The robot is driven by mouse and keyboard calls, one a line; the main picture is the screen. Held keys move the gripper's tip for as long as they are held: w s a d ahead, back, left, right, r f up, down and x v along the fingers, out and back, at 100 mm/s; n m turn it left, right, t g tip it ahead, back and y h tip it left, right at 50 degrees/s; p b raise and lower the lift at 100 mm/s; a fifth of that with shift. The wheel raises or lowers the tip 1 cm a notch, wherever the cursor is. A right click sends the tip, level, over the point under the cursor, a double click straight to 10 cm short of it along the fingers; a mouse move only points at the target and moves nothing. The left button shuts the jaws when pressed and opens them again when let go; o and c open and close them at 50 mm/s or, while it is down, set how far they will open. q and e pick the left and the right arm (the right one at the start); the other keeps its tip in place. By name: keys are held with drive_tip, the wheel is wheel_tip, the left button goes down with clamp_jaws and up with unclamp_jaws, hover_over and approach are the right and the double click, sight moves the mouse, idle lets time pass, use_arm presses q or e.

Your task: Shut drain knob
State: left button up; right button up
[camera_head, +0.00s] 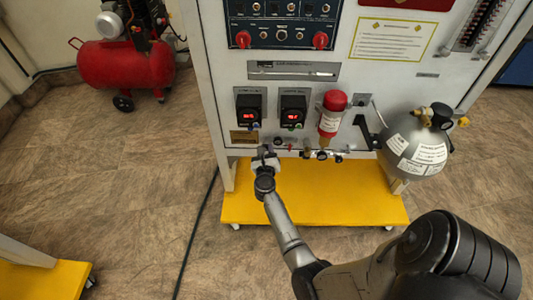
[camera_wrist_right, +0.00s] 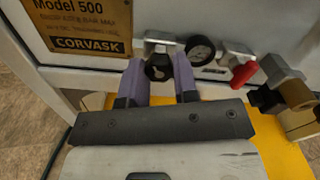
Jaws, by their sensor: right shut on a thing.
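The drain knob (camera_wrist_right: 159,67) is a small black knob on a metal valve low on the white panel, below the Corvask plate. In the right wrist view it sits between the two purple-grey fingers of my right gripper (camera_wrist_right: 160,80), which is shut on it. In the head view my right gripper (camera_head: 265,155) is at the panel's lower edge, and it hides the knob there. My left gripper is not in view.
A yellow base (camera_head: 320,205) lies below the panel. A grey tank (camera_head: 415,150) hangs at right; a red compressor (camera_head: 125,65) stands at left.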

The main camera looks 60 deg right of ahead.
drive_tip(key=shift+m+b, duration=1.5)
drive_tip(key=shift+m, duration=1.8)
drive_tip(key=o, duration=0.9)
